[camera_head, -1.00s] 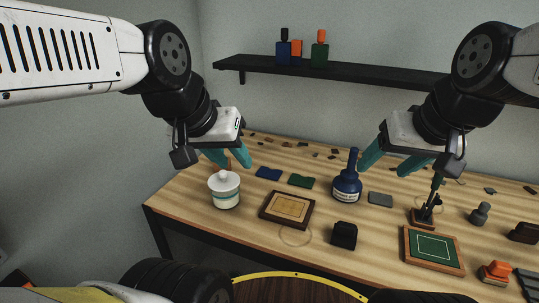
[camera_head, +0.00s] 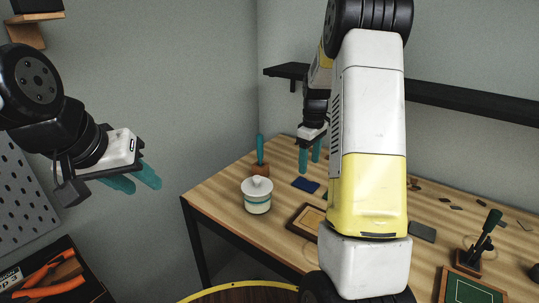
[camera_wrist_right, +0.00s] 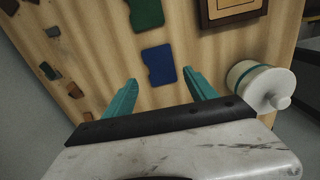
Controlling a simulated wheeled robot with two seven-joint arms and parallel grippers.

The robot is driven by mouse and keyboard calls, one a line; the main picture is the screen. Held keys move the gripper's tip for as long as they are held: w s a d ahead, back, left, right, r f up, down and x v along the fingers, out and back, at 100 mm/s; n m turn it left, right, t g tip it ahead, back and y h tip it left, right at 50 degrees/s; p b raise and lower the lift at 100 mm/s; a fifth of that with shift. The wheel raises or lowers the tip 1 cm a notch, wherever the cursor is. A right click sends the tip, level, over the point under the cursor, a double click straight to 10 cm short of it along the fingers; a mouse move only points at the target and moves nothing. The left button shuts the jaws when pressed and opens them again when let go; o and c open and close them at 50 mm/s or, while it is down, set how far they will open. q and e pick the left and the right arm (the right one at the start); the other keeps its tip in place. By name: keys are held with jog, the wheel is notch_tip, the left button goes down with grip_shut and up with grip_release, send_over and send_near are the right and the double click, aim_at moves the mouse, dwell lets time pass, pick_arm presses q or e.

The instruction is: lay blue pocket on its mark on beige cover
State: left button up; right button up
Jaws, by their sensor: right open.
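The blue pocket (camera_head: 305,184) lies flat on the table, left of my right arm in the head view. It also shows in the right wrist view (camera_wrist_right: 159,64), just beyond and between the fingertips. My right gripper (camera_head: 310,160) is open and empty above the table near the pocket, and its fingers show spread in the wrist view (camera_wrist_right: 160,80). The beige cover (camera_head: 308,219) lies in a dark frame, partly hidden by my right arm; a corner shows in the wrist view (camera_wrist_right: 230,8). My left gripper (camera_head: 135,182) is open and empty, left of the table.
A white lidded jar (camera_head: 257,194) stands near the table's left edge, with a teal-handled tool (camera_head: 260,151) behind it. A green pocket (camera_wrist_right: 146,12) lies beside the blue one. A dark shelf (camera_head: 450,103) runs along the wall. My right arm hides the table's middle.

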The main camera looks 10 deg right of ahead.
aim_at(306, 184)
jog(key=shift+w+a+f, duration=0.15)
jog(key=shift+w+f, duration=0.2)
jog(key=shift+f, duration=0.15)
notch_tip(306, 184, down, 7)
jog(key=shift+s+r, duration=0.1)
jog(key=shift+r, duration=0.15)
jog(key=c, duration=0.9)
jog(key=shift+r, duration=2.55)
